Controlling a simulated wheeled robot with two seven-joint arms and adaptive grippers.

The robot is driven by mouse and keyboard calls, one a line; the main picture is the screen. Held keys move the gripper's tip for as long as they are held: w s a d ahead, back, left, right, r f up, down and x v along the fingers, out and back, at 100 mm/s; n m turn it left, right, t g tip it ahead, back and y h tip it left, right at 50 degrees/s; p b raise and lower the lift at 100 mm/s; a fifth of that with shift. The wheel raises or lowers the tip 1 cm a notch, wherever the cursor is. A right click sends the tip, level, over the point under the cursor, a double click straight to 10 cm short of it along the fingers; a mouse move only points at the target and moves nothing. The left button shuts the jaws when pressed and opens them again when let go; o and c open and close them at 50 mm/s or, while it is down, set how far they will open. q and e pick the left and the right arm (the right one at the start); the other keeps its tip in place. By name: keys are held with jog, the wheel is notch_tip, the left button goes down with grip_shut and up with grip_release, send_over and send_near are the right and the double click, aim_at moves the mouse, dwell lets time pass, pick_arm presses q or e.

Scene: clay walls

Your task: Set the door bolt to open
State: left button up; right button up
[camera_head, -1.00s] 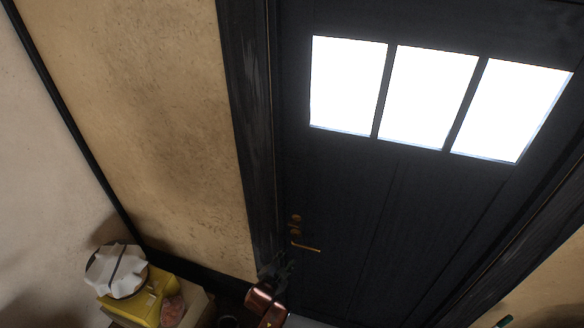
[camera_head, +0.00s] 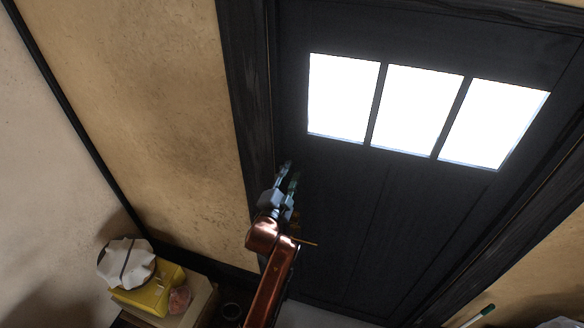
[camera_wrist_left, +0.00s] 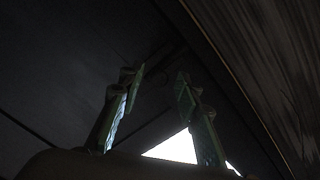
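The dark door (camera_head: 345,205) with three bright panes stands ahead of me. A brass handle (camera_head: 308,243) sticks out beside my left arm, low on the door's left side. The brass fittings just above the handle are mostly hidden behind my arm. My left gripper (camera_head: 290,171) is in front of the door's left edge, above the handle, pointing up. In the left wrist view its two fingers (camera_wrist_left: 161,76) are spread with a gap between them, and nothing is clearly held. Dark, faint shapes show beyond the fingertips; I cannot tell the bolt or its setting. My right gripper is out of view.
A dark door frame (camera_head: 243,95) and clay wall (camera_head: 180,130) lie left of the door. At lower left, a yellow object (camera_head: 150,292) and a crumpled white item (camera_head: 125,262) sit on a box-like surface. A thin green-ended item (camera_head: 487,310) is at lower right.

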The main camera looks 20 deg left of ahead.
pick_arm(q)
jog(key=shift+w, duration=0.8)
jog(key=shift+c, duration=0.4)
grip_shut()
